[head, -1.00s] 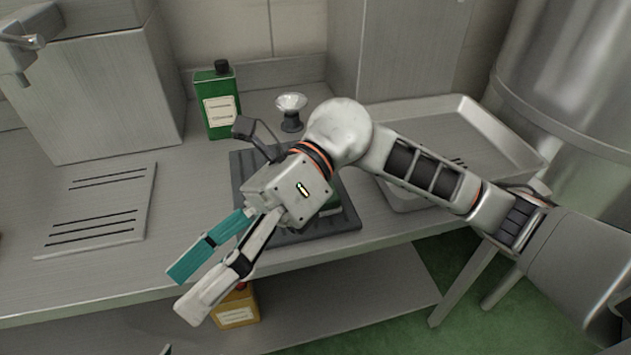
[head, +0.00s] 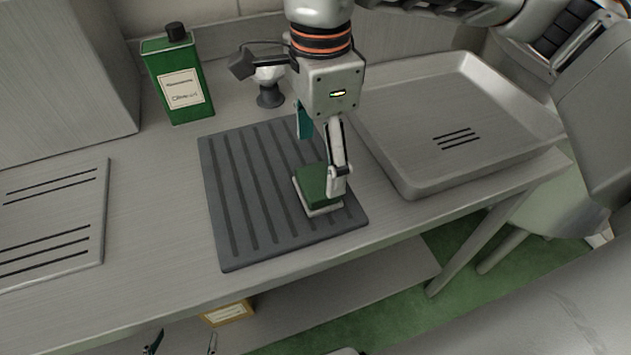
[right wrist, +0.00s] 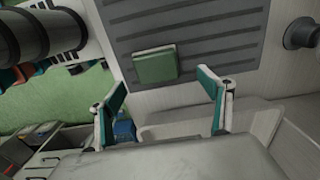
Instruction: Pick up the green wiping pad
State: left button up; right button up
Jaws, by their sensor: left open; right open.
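The green wiping pad (head: 314,183), with a pale underside, lies on the right part of a dark ribbed mat (head: 227,215). In the right wrist view the pad (right wrist: 155,66) lies ahead of the fingertips, between their lines. My right gripper (head: 320,165) points down over the pad, open, with nothing between its fingers. One finger overlaps the pad's right side in the head view; I cannot tell if it touches. The right gripper's teal-lined fingers show apart in its wrist view (right wrist: 163,80). My left gripper (head: 182,343) is open at the bottom edge, mostly out of frame.
A green can (head: 178,85) and a small dark-based piece (head: 270,92) stand behind the mat. A steel tray (head: 420,182) is close on the right. A slotted plate (head: 60,222) lies left. A yellow container (head: 228,314) is on the lower shelf.

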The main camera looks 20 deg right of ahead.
aim_at(318, 180)
jog(key=f, duration=0.6)
jog(key=shift+s+a+b, duration=0.2)
jog(key=shift+s+b, duration=0.1)
jog(key=shift+b, duration=0.05)
jog(key=shift+r, duration=0.1)
jog(key=c, duration=1.2)
